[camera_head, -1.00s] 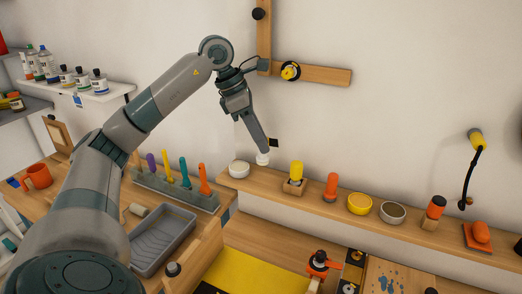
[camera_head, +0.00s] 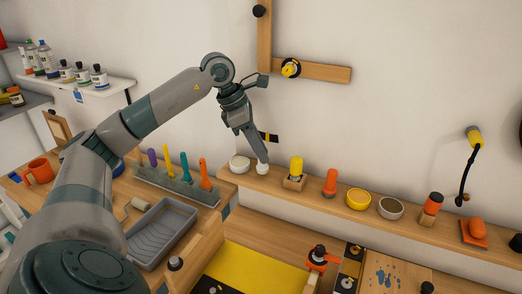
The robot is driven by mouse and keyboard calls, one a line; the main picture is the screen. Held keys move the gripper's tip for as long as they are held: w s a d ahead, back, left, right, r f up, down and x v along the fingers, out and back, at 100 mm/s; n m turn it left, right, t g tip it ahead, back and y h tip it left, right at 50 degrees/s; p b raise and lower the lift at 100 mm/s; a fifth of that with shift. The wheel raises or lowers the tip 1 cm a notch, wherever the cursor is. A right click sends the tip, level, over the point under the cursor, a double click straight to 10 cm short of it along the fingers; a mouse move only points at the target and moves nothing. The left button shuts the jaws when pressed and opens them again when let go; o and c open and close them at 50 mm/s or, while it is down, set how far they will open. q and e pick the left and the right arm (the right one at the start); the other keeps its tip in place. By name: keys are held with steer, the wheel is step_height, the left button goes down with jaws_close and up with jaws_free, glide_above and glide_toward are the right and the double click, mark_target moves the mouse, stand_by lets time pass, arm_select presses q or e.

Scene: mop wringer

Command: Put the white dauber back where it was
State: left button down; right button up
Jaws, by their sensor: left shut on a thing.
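The white dauber (camera_head: 262,168) is at the tip of my left gripper (camera_head: 259,156). The gripper is shut on it and points down at the left part of the wooden wall shelf (camera_head: 330,208). The dauber's lower end is at the shelf top, just right of a white bowl (camera_head: 240,164). I cannot tell whether it touches the shelf. The gripper hides the dauber's upper part. My right gripper is out of view.
On the shelf to the right stand a yellow dauber (camera_head: 296,166) in a wooden block, an orange dauber (camera_head: 330,182), a yellow bowl (camera_head: 358,199) and a grey bowl (camera_head: 390,208). A grey paint tray (camera_head: 163,232) lies below left.

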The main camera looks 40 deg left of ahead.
arm_select(q)
steer(key=shift+w+f+p, duration=0.1)
steer(key=shift+f+p, duration=0.3)
steer(key=shift+p, duration=0.15)
steer(key=shift+f, duration=0.15)
steer(key=shift+f, duration=0.15)
steer(key=shift+f, duration=0.15)
steer(key=c, duration=1.6)
jaws_free()
steer(key=shift+r, duration=0.25)
